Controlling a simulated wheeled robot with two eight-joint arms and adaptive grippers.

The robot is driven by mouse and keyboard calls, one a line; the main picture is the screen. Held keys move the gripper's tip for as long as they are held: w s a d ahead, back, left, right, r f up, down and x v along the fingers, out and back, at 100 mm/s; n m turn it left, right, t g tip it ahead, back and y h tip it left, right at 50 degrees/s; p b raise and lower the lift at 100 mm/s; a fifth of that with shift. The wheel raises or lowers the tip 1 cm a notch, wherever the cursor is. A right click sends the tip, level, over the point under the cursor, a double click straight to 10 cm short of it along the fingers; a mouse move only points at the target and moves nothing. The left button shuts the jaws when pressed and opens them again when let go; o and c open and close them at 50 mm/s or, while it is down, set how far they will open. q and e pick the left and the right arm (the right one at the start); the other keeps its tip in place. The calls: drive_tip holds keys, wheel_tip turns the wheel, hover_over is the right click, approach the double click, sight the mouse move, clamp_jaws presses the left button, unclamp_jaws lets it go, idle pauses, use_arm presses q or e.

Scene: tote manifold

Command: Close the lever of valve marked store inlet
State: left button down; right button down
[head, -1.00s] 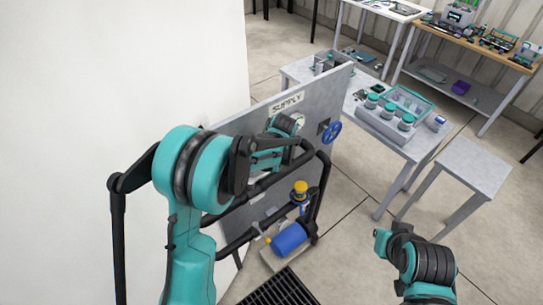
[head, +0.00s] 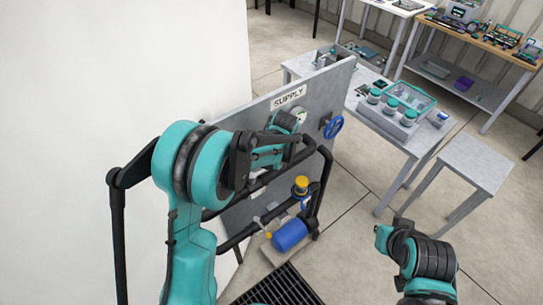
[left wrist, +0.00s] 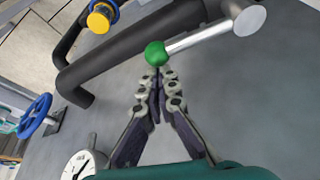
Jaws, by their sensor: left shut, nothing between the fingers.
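A valve lever with a green ball knob (left wrist: 157,53) on a silver rod shows in the left wrist view. The rod runs up and right to a round silver hub (left wrist: 249,20) by the grey panel. My left gripper (left wrist: 157,75) is shut and empty, its fingertips at the knob's lower edge; whether they touch it I cannot tell. In the head view my left arm reaches to the grey panel (head: 330,95), and its elbow and forearm hide much of the panel. No label reading store inlet is legible. My right arm shows at the lower right; its fingers cannot be seen.
Thick black pipes (left wrist: 130,45) run close to the lever. A blue handwheel (head: 333,127), a SUPPLY sign (head: 290,97), a gauge (left wrist: 82,165), a yellow-capped fitting (head: 300,186) and a blue cylinder (head: 290,235) are nearby.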

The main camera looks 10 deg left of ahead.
use_arm(q)
drive_tip(key=shift+s+d, duration=0.1)
drive_tip(key=shift+s+d+f+m+h+b, duration=0.1)
drive_tip(key=shift+s+d+m+h+b, duration=0.45)
drive_tip(key=shift+m, duration=0.55)
drive_tip(key=s+d+m+h+b, duration=0.2)
drive_tip(key=s+m+h+b, duration=0.1)
drive_tip(key=s+m, duration=0.9)
drive_tip(key=shift+d+h, duration=0.15)
drive_tip(key=shift+h, duration=0.2)
drive_tip(key=shift+r, duration=0.25)
